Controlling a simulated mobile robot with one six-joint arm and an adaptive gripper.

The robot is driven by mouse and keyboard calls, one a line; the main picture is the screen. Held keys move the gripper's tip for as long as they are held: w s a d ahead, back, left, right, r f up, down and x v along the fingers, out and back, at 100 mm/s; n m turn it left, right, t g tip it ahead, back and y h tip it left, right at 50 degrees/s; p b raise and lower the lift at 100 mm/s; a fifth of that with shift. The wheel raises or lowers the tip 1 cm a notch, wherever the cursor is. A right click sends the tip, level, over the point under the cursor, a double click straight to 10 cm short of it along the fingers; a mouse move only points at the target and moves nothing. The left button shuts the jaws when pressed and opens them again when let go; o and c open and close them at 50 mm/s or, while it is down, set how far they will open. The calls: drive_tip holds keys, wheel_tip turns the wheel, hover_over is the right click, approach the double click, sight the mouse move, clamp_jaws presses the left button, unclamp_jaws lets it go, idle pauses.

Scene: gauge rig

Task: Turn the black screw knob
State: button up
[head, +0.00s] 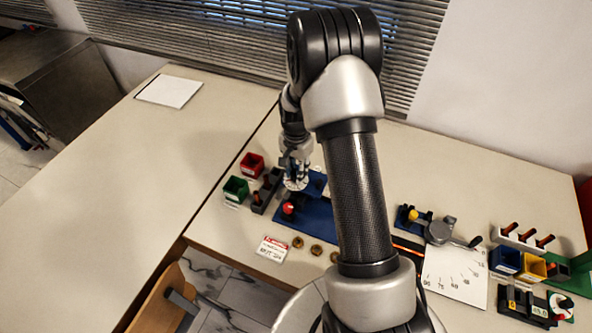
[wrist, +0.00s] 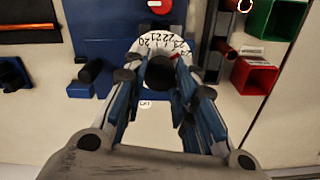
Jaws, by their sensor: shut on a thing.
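The black screw knob (wrist: 160,72) stands at the centre of a white numbered dial (wrist: 148,46) in the wrist view. Numbers around 20 to 24 show on the dial's far rim. My gripper (wrist: 158,80) is shut on the knob, with a finger on either side of it. In the head view my gripper (head: 295,170) reaches down to the white dial (head: 296,184) on the blue plate (head: 315,213); the knob itself is hidden there.
A red knob (head: 289,208) sits on the same plate. Red (head: 252,165) and green (head: 235,189) bins and a dark rack (head: 266,190) stand close to the left. Brass pieces (head: 316,250) and a label card (head: 272,249) lie in front. A crank device (head: 440,230) is to the right.

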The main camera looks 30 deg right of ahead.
drive_tip(key=shift+m, duration=0.7)
drive_tip(key=o, duration=1.1)
wheel_tip(320, 180, up, 12)
drive_tip(key=shift+r, duration=0.1)
idle(0.3)
